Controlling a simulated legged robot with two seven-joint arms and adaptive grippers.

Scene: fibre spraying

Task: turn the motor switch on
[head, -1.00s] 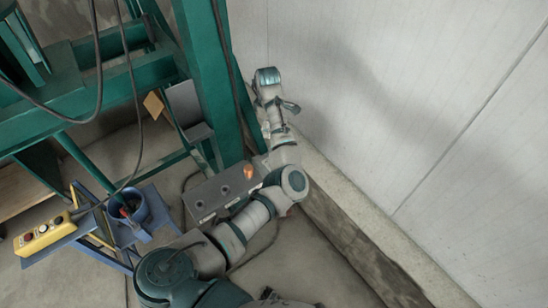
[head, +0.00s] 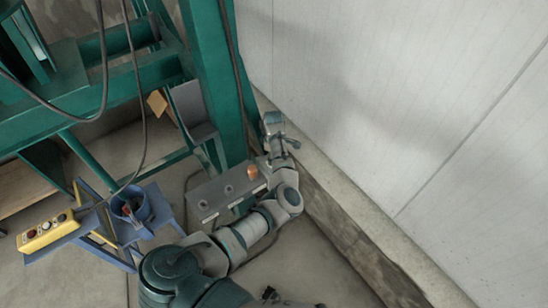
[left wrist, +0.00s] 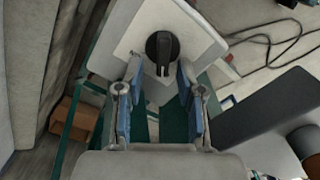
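In the left wrist view a black rotary knob (left wrist: 162,50), which looks like the motor switch, stands on a light grey box face (left wrist: 120,45). My left gripper (left wrist: 159,78) is open. Its two blue-padded fingers lie either side of the knob's lower part in the picture, with a gap to each side; I cannot tell how far the knob is beyond the tips. In the head view my left gripper (head: 274,124) is beside the green post near the white wall, and the knob is hidden there. My right gripper cannot be made out clearly; only a small grey and dark part shows at the bottom edge.
A grey panel (head: 210,194) with dark knobs and an orange button (head: 252,171) lies beside my left arm. The green frame (head: 212,70) stands left of the gripper, the white wall (head: 400,90) right. A yellow button box (head: 45,232) and blue holder (head: 130,208) are at left.

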